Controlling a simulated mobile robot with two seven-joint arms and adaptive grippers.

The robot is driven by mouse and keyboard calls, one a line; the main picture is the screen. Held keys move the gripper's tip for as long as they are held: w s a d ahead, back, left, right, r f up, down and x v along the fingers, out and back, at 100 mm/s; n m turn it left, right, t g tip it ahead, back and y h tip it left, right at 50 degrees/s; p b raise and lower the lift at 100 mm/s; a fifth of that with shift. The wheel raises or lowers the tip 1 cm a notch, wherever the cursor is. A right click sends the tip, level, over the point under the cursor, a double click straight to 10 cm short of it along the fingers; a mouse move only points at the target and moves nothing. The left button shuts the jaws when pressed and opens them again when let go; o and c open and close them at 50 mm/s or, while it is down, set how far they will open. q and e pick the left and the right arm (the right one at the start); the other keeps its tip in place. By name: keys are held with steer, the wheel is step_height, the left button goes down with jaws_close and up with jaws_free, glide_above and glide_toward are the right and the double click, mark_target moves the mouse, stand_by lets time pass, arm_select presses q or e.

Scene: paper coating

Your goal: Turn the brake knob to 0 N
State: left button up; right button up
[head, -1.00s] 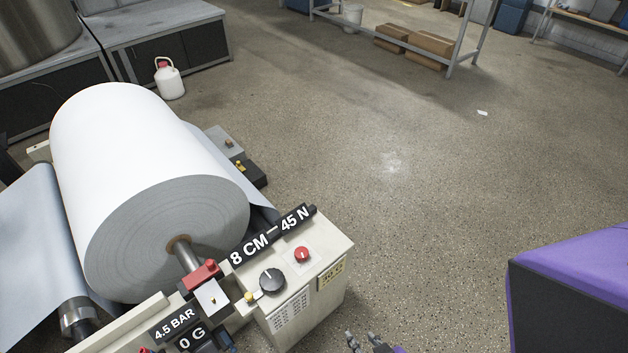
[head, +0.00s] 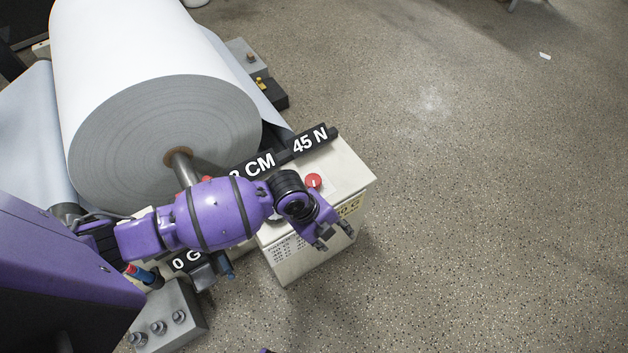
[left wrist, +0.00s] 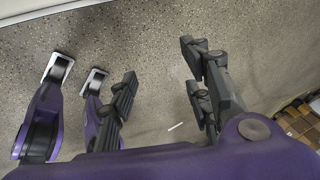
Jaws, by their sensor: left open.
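The cream control box (head: 342,180) stands at the end of the paper roll. The brake knob is hidden behind my left arm and wrist in the head view. A black display bar (head: 270,158) on the machine shows "45 N" at its right end. My left gripper (head: 336,238) is open, pointing downward over the front right edge of the box, apart from the hidden knob as far as visible. In the left wrist view, the dark fingers (left wrist: 160,80) are spread with bare floor beyond them and no knob between them. My right gripper cannot be made out.
A red button (head: 314,181) sits on the box close behind my left wrist. The large white paper roll (head: 150,70) stands at the left. A grey block with round knobs (head: 168,322) is below my arm.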

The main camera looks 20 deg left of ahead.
mark_target(311, 179)
arm_select(q)
steer(key=w+a+r+m+y+b, duration=0.1)
steer(key=w+a+m, duration=0.1)
steer(key=w, duration=0.1)
steer(key=w+a+r+m+y+b, duration=0.1)
steer(key=w+a+m, duration=0.1)
steer(key=w, duration=0.1)
steer(key=w+a+r+m+g+b, duration=0.1)
steer(key=w+a+m+b, duration=0.1)
steer(key=w, duration=0.1)
steer(key=shift+w+r+m+y, duration=0.15)
steer(key=shift+r+m+y, duration=0.1)
steer(key=shift+m+y, duration=0.15)
steer(key=w+a+r+m+b, duration=0.1)
steer(key=w+a+r, duration=0.1)
steer(key=w+a+r+m+y+b, duration=0.1)
steer(key=w+a+r+m, duration=0.1)
steer(key=shift+r, duration=0.3)
steer(key=shift+w+a+r+y, duration=0.1)
steer(key=shift+w+r+y, duration=0.1)
steer(key=shift+y, duration=0.1)
steer(key=shift+f, duration=0.15)
step_height(311, 179, down, 7)
steer(key=shift+f+b, duration=0.1)
steer(key=shift+b, duration=0.55)
steer(key=shift+c, duration=0.4)
steer(key=c, duration=1)
steer(key=shift+o, duration=0.2)
steer(key=shift+a, duration=0.1)
